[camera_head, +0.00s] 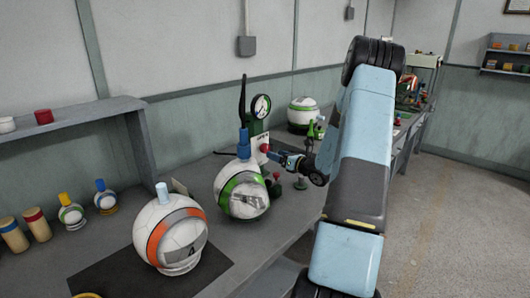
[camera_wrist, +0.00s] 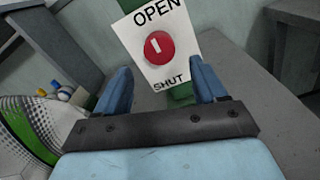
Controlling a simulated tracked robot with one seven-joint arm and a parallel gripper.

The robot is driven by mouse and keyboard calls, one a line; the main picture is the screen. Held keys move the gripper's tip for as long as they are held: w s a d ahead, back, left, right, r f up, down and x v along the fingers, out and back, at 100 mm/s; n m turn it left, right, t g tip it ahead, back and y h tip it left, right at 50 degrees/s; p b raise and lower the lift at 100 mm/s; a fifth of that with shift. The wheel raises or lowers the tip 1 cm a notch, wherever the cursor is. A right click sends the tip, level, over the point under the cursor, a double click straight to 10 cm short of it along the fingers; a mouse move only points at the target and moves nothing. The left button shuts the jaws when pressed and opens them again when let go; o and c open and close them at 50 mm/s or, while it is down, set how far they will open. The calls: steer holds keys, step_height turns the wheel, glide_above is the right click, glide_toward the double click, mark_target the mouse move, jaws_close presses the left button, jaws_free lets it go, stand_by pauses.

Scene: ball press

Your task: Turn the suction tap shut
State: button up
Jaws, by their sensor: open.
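The suction tap is a round red knob (camera_wrist: 159,48) with a short white mark, on a white plate (camera_wrist: 184,62) lettered OPEN at the top and SHUT at the bottom. The mark lies roughly along the line between the words, slightly towards OPEN. In the head view the knob (camera_head: 264,148) shows on the green gauge stand (camera_head: 255,127). My gripper (camera_wrist: 160,72) is open and empty, facing the plate. Its blue fingers are on either side of the knob, apart from it in the picture. The gripper (camera_head: 275,154) also shows close to the knob in the head view.
A white, green-banded ball (camera_head: 242,190) with a blue cap stands just below and left of my gripper. An orange-banded ball (camera_head: 170,235) sits on a dark mat (camera_head: 105,277) nearer. A gauge (camera_head: 261,106) tops the stand. Small red-topped items lie near my gripper.

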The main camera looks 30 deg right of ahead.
mark_target(264, 151)
steer(key=x, duration=0.6)
steer(key=shift+w, duration=0.3)
steer(key=c, duration=0.9)
steer(key=shift+a, duration=0.55)
steer(key=shift+c, duration=0.3)
steer(key=shift+d, duration=0.4)
steer(key=n, duration=0.4)
steer(key=shift+f+n, duration=0.1)
steer(key=shift+n, duration=0.2)
steer(key=n, duration=0.3)
steer(key=shift+d+n, duration=0.1)
steer(key=shift+n, duration=0.3)
steer(key=n, duration=0.5)
steer(key=shift+s+d+n, duration=0.1)
steer(key=shift+d+n, duration=0.05)
steer(key=shift+n, duration=2.05)
steer(key=shift+c, duration=0.5)
